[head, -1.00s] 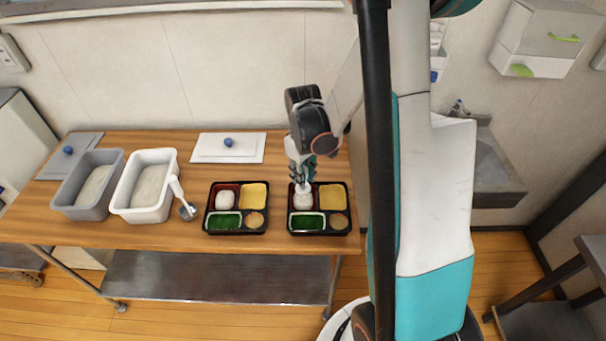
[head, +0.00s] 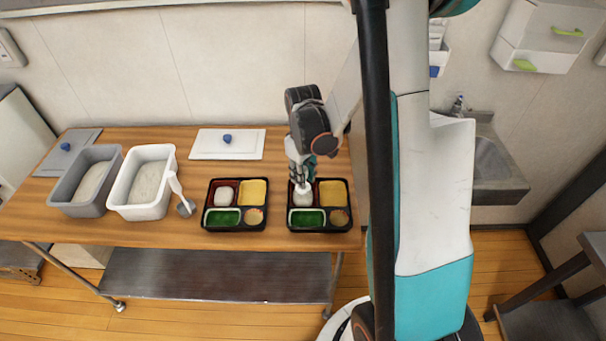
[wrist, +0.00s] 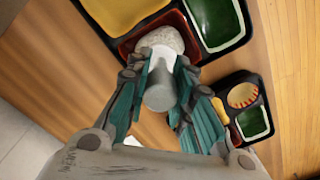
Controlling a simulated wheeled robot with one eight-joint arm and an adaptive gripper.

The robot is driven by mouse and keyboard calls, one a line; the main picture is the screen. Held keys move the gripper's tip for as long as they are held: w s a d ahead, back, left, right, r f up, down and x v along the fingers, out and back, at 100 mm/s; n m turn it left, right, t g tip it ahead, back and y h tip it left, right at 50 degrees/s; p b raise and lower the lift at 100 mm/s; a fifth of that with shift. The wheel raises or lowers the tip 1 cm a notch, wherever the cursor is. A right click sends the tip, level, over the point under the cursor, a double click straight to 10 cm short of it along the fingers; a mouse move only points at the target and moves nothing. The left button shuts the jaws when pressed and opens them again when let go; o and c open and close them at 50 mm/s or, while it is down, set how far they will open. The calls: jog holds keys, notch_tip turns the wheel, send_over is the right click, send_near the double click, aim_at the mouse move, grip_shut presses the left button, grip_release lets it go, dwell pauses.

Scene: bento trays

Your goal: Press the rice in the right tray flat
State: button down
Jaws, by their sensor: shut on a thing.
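The right tray (head: 352,223) is black, with red, yellow, green and round tan sections. White rice (head: 303,200) sits in its red section, at the back left in the head view. My gripper (head: 301,182) is over that section, shut on a pale cylindrical tool (wrist: 161,92). In the wrist view the tool's far end overlaps the rice (wrist: 163,38), which looks rounded there. I cannot tell whether the tool touches it. The tool partly hides the rice.
The left tray (head: 204,222) stands to the left, with a white rice mound (head: 222,195). Further left are a white tub (head: 142,212) with a scoop (head: 184,207) and a grey tub (head: 81,208). A white lid (head: 227,144) lies at the back.

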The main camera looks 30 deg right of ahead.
jog(key=shift+f+b, duration=1.2)
jog(key=shift+f, duration=0.2)
jog(key=shift+f+b, duration=0.55)
jog(key=shift+b, duration=0.45)
dwell(4.2)
jog(key=shift+r, duration=0.15)
dwell(0.3)
jog(key=shift+r+p, duration=2.65)
jog(key=shift+r, duration=1.25)
